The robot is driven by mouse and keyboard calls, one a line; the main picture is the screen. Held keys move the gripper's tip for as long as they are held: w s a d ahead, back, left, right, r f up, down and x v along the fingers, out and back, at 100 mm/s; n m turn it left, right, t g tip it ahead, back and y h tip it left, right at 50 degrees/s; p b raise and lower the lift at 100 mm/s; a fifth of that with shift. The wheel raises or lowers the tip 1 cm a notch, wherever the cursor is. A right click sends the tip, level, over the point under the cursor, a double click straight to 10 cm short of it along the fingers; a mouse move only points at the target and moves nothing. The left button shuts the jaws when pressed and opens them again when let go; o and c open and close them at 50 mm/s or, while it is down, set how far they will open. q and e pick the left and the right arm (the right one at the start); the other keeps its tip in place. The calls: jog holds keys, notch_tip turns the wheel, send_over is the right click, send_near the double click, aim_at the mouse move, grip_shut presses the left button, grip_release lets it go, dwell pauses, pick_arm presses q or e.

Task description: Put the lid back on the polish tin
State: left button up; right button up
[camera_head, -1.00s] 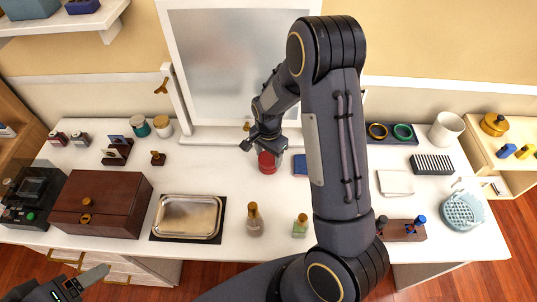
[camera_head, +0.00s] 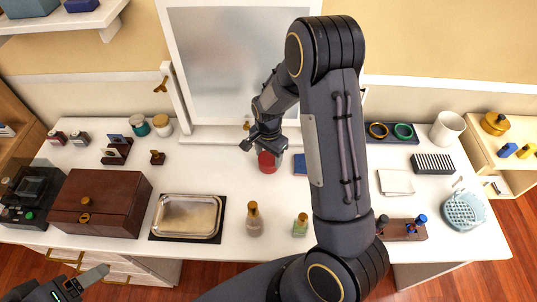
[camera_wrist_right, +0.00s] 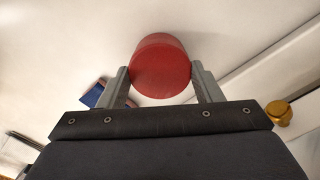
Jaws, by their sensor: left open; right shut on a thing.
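A red round tin (camera_head: 268,163) stands on the white counter in front of the mirror, just below my right gripper (camera_head: 265,141). In the right wrist view a red round piece (camera_wrist_right: 160,68) sits between the two fingers of my right gripper (camera_wrist_right: 163,88), which is shut on it. Its flat face is toward the camera and its side shows beyond. I cannot tell where lid and tin body meet; the gripper partly hides the top in the head view. My left gripper (camera_head: 78,284) is open and empty at the lower left, in front of the counter.
A blue item (camera_head: 300,164) lies just right of the tin. Two bottles (camera_head: 254,220) (camera_head: 300,225) stand toward the front edge. A metal tray (camera_head: 188,217) and a wooden box (camera_head: 100,203) are on the left.

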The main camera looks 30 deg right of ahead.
jog(key=o, duration=1.4)
jog(key=shift+c, duration=0.2)
jog(key=shift+r, duration=0.1)
jog(key=shift+r+p, duration=2.65)
jog(key=shift+r, duration=0.85)
jog(key=shift+c, duration=0.4)
grip_shut()
